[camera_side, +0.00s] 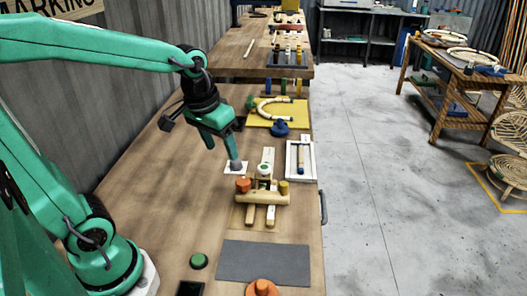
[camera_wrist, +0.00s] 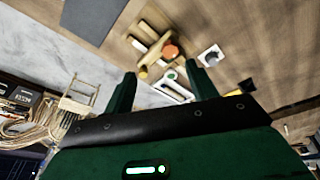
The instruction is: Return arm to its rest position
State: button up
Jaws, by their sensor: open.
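My gripper (camera_side: 221,150) hangs above the middle of the wooden bench, fingers pointing down. In the wrist view my gripper (camera_wrist: 163,80) shows two green fingers spread apart with nothing held between them. A white square with a grey knob (camera_side: 236,167) lies just below the fingers; in the wrist view this white square (camera_wrist: 210,55) shows beyond the right fingertip. A wooden jig (camera_side: 262,198) with orange and yellow knobs stands to its right and nearer the side camera. The jig (camera_wrist: 152,45) is beyond the fingers in the wrist view. The lower finger partly overlaps the grey knob, so contact cannot be told.
A yellow board (camera_side: 290,118) with a curved rattan piece lies farther back. A white tray (camera_side: 311,166) is by the right edge. A grey mat (camera_side: 262,262), a green button (camera_side: 198,261) and an orange disc (camera_side: 263,288) are in front. Bare bench lies left of the gripper.

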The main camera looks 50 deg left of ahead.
jog(key=s+d+r+m+t, duration=0.1)
jog(key=s+r+m+t, duration=0.1)
jog(key=s, duration=0.6)
jog(key=shift+d+r+t, duration=0.2)
jog(key=shift+d+t, duration=0.2)
